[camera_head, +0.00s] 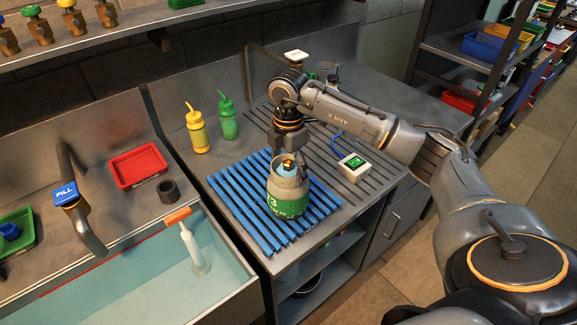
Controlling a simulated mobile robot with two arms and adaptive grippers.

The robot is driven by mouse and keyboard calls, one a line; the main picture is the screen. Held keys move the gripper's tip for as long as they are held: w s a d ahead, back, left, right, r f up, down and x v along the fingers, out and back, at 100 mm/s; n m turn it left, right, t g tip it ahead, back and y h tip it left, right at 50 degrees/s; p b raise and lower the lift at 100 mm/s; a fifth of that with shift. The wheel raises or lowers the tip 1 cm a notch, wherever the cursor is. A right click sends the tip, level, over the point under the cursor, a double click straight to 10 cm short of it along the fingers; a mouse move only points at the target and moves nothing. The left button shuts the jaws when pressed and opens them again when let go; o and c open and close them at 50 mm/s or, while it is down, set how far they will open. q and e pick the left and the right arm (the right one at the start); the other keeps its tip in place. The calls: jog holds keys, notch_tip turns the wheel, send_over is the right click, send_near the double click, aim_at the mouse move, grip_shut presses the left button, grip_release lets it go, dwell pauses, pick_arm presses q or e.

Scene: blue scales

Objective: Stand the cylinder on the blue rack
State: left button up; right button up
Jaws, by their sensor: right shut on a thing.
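The cylinder (287,200) is a small gas bottle, grey-beige above with a green lower band. It is upright over the blue slatted rack (239,208). From this angle I cannot tell whether its base touches the slats. My right gripper (290,156) points down from above and is shut on the cylinder at its top, by the valve. The gripper partly hides the valve. My left gripper is not in view.
A yellow bottle (197,131) and a green bottle (228,119) stand behind the rack. A small white device with a green screen (354,168) is to its right. The water-filled sink (150,275) is at the left, with a red tray (138,165) behind it.

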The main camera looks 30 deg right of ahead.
jog(key=o, duration=1.8)
jog(key=shift+r, duration=0.6)
notch_tip(320, 180, up, 10)
jog(key=shift+f+b, duration=0.1)
jog(key=shift+b, duration=0.75)
jog(key=shift+r, duration=0.65)
